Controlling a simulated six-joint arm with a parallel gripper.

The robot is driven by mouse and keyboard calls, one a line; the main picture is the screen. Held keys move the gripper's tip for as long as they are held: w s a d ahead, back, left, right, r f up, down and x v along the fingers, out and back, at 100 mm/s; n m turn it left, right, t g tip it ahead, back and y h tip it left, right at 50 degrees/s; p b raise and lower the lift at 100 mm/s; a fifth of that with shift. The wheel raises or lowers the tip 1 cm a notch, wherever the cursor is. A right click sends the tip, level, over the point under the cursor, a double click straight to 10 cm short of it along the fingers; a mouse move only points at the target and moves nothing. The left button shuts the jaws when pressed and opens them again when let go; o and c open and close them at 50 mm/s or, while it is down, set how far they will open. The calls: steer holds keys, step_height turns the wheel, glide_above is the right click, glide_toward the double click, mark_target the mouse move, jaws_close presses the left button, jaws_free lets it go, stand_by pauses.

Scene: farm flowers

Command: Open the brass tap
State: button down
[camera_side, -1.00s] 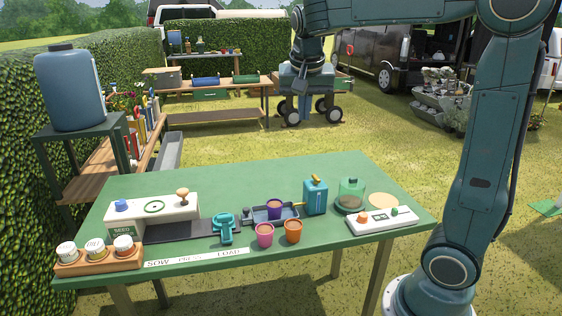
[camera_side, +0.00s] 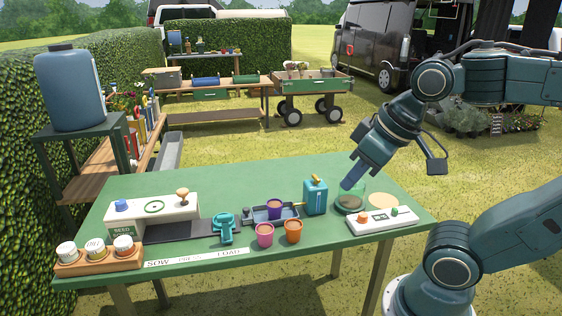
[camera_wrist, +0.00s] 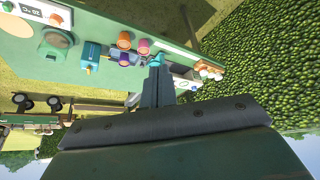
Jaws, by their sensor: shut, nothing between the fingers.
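A blue can (camera_side: 315,196) with a brass-yellow top is on the green table.
The table's back strip is clear. A hedge (camera_side: 20,180) borders the left.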

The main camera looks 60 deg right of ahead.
steer(key=shift+s+a+f, duration=0.25)
steer(key=shift+s, duration=0.1)
steer(key=c, duration=1.6)
jaws_free()
steer(key=shift+o, duration=1)
steer(key=shift+w+r, duration=0.1)
steer(key=shift+w, duration=0.1)
steer(key=w+d+r+m+g, duration=0.3)
steer(key=w+d+m, duration=0.1)
steer(key=w+d, duration=1.05)
steer(key=w+d+f+m+g, duration=0.1)
steer(key=w+d+f, duration=0.1)
steer(key=d, duration=0.4)
steer(key=w+d+f+m, duration=0.1)
steer(key=w+d+f, duration=0.2)
steer(key=d+f, duration=0.2)
steer(key=w+d+f+m+g, duration=0.1)
steer(key=w+d+f, duration=0.1)
steer(key=d, duration=0.6)
steer(key=shift+w+d+f+g, duration=0.25)
steer(key=shift+w+f+g, duration=0.05)
steer(key=shift+f, duration=0.5)
